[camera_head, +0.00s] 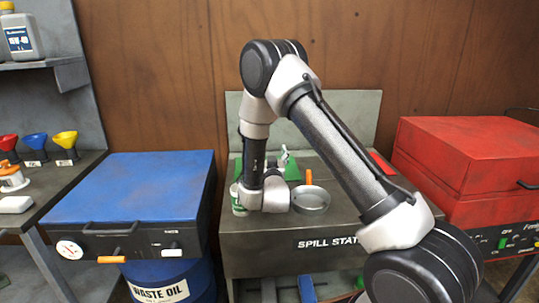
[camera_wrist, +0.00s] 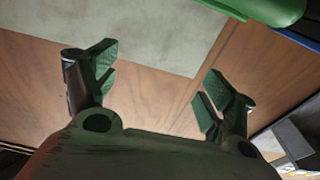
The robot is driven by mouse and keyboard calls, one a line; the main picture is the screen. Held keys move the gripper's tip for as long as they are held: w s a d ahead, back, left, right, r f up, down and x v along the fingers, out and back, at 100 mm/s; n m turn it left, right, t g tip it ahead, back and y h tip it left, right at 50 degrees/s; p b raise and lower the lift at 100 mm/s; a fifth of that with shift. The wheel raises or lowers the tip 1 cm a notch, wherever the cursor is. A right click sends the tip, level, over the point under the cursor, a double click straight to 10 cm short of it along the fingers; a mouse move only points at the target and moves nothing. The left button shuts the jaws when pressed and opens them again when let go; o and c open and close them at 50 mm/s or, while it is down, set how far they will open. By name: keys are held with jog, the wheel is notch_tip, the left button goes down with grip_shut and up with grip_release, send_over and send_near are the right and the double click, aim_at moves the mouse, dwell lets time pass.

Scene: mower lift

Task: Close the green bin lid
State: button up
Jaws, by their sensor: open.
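In the head view, a green part (camera_head: 292,168), apparently of the green bin, shows in the spill station's top behind my wrist. My arm hides much of it, so I cannot tell its lid's angle. In the wrist view, a smooth green edge (camera_wrist: 262,8), likely the same bin or lid, enters at the top right. My gripper (camera_wrist: 163,80) is open and empty in the wrist view, its two fingers wide apart. The green edge lies beyond the fingers and apart from them in the picture. In the head view my gripper is mostly hidden by the wrist.
The dark spill station (camera_head: 270,243) has a grey back panel (camera_head: 345,108), also in the wrist view (camera_wrist: 110,30). A blue-lidded unit (camera_head: 135,188) above a waste oil drum (camera_head: 165,283) is left. A red box (camera_head: 465,160) is right.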

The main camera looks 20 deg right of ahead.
jog(key=v, duration=1.2)
jog(key=w+d+r+m+g+y, duration=0.1)
jog(key=w+d+r+g+y, duration=0.1)
jog(key=w+r+g, duration=0.3)
jog(key=s+d+r+n+g+y, duration=0.1)
jog(key=s+r+g+y, duration=0.2)
jog(key=s+r, duration=0.4)
jog(key=s+d+r+g, duration=0.2)
jog(key=s+d, duration=0.1)
jog(key=s, duration=0.7)
jog(key=s+d+r+n+g, duration=0.1)
jog(key=s+d+r+g, duration=0.1)
jog(key=s, duration=0.8)
jog(key=s+d+r+n+g+h, duration=0.1)
jog(key=s+d, duration=0.4)
jog(key=s, duration=0.5)
jog(key=shift+r+g, duration=0.85)
jog(key=shift+g, duration=0.05)
